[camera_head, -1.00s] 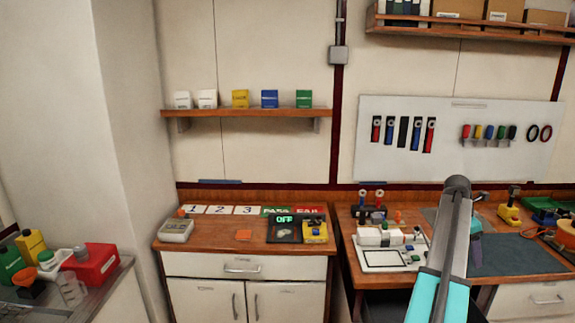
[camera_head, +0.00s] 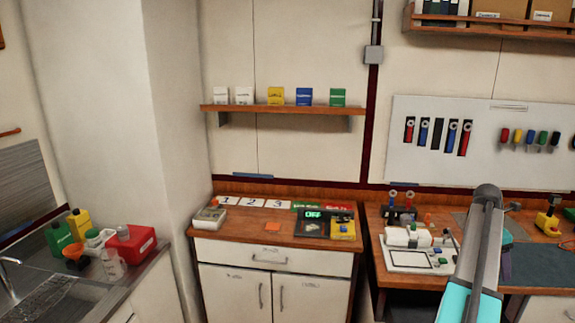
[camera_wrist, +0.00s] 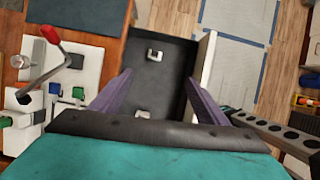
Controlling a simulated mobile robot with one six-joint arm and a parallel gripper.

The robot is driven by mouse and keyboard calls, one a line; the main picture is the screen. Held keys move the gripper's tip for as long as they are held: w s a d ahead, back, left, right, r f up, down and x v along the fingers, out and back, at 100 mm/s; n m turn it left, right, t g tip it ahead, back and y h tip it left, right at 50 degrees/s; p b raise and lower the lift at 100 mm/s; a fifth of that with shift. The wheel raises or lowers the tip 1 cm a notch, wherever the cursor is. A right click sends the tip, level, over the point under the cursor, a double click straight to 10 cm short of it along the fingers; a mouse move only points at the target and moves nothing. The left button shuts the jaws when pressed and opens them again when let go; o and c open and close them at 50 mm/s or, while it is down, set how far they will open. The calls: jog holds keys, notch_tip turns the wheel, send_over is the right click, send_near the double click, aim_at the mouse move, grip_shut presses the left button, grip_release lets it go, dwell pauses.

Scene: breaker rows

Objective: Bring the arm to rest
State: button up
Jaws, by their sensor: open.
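My gripper (camera_wrist: 160,85) shows in the wrist view, with its two purple fingers spread wide apart and nothing between them. Below and beyond the fingers is a dark open space or tray (camera_wrist: 160,85) holding small pale pieces. A white device with a red-tipped lever (camera_wrist: 47,35) lies to the left of the fingers in the wrist view.
The right bench (camera_head: 377,240) carries a white fixture (camera_head: 408,260). The left cabinet (camera_head: 272,257) holds number cards, a display reading OFF (camera_head: 314,215) and a yellow device (camera_head: 343,228). A sink counter with bottles (camera_head: 58,236) is at far left. Floor (camera_wrist: 292,50) shows at right in the wrist view.

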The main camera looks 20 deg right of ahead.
jog(key=w+a+f+n+y+b, duration=0.1)
jog(key=w+a+f+n+b, duration=0.15)
jog(key=w+a+f, duration=1.2)
jog(key=w+a+f+n+g+y+b, duration=0.1)
jog(key=w+a+f+n, duration=0.15)
jog(key=a+f, duration=0.9)
jog(key=w+a+f+n, duration=0.1)
jog(key=w+a+f, duration=0.2)
jog(key=a+f, duration=0.8)
jog(key=s+a+f+g+b, duration=0.1)
jog(key=s+a+f, duration=0.2)
jog(key=a+f, duration=0.35)
jog(key=s+a+f+m+b, duration=0.1)
jog(key=s+a+f, duration=0.25)
jog(key=a, duration=0.55)
jog(key=s+a+f+g+b, duration=0.1)
jog(key=s+a+f, duration=0.2)
jog(key=a+f, duration=0.35)
jog(key=s+a+f+m+y, duration=0.1)
jog(key=s+a+f+m, duration=0.1)
jog(key=s+a+m, duration=0.5)
jog(key=s+a+f+m, duration=0.2)
jog(key=s+a+m, duration=0.6)
jog(key=s+m, duration=0.2)
jog(key=shift+s+f+g+y+b, duration=0.3)
jog(key=shift+s+y+b, duration=0.05)
jog(key=shift+s+y, duration=0.1)
